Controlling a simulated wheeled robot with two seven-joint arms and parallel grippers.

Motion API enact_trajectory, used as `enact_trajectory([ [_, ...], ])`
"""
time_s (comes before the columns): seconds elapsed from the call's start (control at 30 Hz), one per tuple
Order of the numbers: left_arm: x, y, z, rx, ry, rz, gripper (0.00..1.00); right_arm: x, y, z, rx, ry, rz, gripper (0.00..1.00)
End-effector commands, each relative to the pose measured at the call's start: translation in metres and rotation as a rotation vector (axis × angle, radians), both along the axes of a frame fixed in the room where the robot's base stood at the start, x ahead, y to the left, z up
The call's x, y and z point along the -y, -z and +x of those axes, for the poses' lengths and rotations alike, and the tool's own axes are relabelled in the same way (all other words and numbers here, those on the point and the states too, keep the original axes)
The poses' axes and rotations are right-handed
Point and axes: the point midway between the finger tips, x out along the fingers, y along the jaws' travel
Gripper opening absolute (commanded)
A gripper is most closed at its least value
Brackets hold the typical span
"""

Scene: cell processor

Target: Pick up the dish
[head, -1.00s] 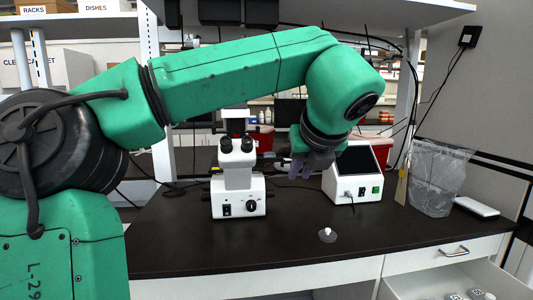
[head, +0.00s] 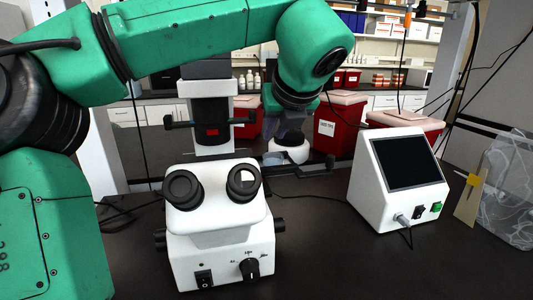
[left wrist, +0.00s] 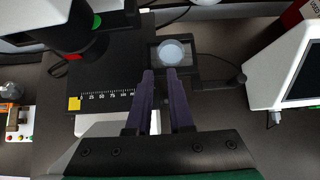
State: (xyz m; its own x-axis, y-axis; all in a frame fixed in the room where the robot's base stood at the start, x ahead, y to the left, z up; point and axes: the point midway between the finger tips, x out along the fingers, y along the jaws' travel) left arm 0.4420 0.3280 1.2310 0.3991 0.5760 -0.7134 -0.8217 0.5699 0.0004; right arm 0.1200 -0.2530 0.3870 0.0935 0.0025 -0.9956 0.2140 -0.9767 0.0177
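The dish (left wrist: 171,52) is a small round pale-blue disc in the left wrist view. It lies in a dark square holder (left wrist: 153,57) at the side of the microscope stage. My left gripper (left wrist: 160,74) has two dark purple fingers, apart and with nothing between them. In that view their tips are just below the dish and point towards it. The white microscope (head: 218,235) stands on the bench in the head view, with my left wrist behind it on the right. The dish does not show clearly there. My right gripper is out of view.
A white device with a dark screen (head: 398,185) stands right of the microscope. Red bins (head: 340,125) are behind. A clear bag-lined bin (head: 508,190) is at far right. The microscope stage (left wrist: 115,65) and its body are close beside my left fingers. Dark bench top in front is clear.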

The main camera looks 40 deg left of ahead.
Motion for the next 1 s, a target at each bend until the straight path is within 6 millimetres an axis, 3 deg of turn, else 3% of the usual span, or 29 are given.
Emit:
enact_trajectory([
  [0.3, -0.043, 0.051, 0.029, -0.005, 0.000, -0.004, 0.20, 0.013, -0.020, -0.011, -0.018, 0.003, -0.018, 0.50],
  [0.6, -0.074, 0.083, 0.046, -0.006, -0.001, -0.005, 0.20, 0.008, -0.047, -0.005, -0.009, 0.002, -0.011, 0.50],
  [0.73, -0.082, 0.095, 0.053, 0.000, 0.001, -0.002, 0.20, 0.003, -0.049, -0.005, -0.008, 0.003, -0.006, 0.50],
  [0.9, -0.082, 0.097, 0.053, 0.001, 0.001, -0.002, 0.20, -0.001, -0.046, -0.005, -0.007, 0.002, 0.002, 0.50],
  [0.97, -0.082, 0.097, 0.053, 0.001, 0.001, -0.002, 0.01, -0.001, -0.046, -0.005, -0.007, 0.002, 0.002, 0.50],
  [1.0, -0.082, 0.097, 0.053, 0.001, 0.001, -0.002, 0.00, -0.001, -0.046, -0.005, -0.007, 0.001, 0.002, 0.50],
])
